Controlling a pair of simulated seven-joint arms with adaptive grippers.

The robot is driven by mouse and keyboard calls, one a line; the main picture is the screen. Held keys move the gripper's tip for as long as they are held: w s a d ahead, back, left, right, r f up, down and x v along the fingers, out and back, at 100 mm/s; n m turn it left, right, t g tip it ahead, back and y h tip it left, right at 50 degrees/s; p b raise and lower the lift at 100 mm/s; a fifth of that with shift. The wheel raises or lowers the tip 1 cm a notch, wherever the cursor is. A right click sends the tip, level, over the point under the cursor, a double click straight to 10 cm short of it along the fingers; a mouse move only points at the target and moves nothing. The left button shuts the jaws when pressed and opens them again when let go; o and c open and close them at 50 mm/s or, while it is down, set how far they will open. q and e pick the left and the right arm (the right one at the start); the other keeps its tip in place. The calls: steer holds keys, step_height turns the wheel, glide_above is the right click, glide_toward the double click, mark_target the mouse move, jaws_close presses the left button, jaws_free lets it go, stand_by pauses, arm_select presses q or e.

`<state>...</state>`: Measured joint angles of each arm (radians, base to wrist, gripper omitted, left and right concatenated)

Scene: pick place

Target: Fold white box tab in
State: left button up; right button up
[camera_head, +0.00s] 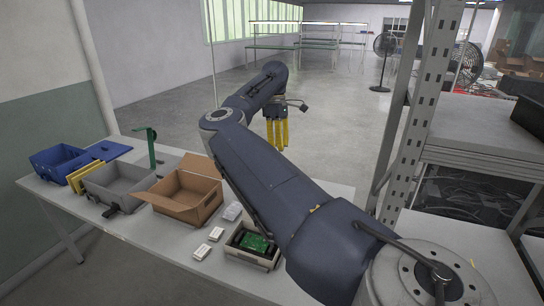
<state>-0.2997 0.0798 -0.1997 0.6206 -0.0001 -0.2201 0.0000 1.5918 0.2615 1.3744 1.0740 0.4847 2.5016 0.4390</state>
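Two small white boxes lie on the table left of the grey tray, one farther back (216,234) and one nearer (202,251). They are too small to tell whether a tab stands out on either. My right gripper (278,146) has yellow fingers pointing down. It hangs beyond the table's far edge over the floor, well away from the white boxes. The fingers appear close together, but I cannot tell whether they are open or shut. I see nothing held in them. My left gripper is not in view.
The table (160,252) holds an open cardboard box (181,208), a grey bin (105,197), a blue bin (52,168), a green stand (152,148), a clear bag (233,211) and a grey tray (262,260) with a green circuit board (254,242). A metal rack (412,120) stands right.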

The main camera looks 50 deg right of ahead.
steer(key=shift+m+t+y, duration=0.3)
steer(key=shift+t+y, duration=0.3)
steer(key=shift+t, duration=0.1)
steer(key=x, duration=0.5)
steer(key=w+a+x, duration=0.1)
steer(key=x, duration=0.5)
steer(key=w+x, duration=0.1)
steer(key=x, duration=0.5)
steer(key=shift+a+r, duration=0.15)
steer(key=shift+a, duration=0.15)
steer(key=shift+c, duration=0.4)
jaws_close()
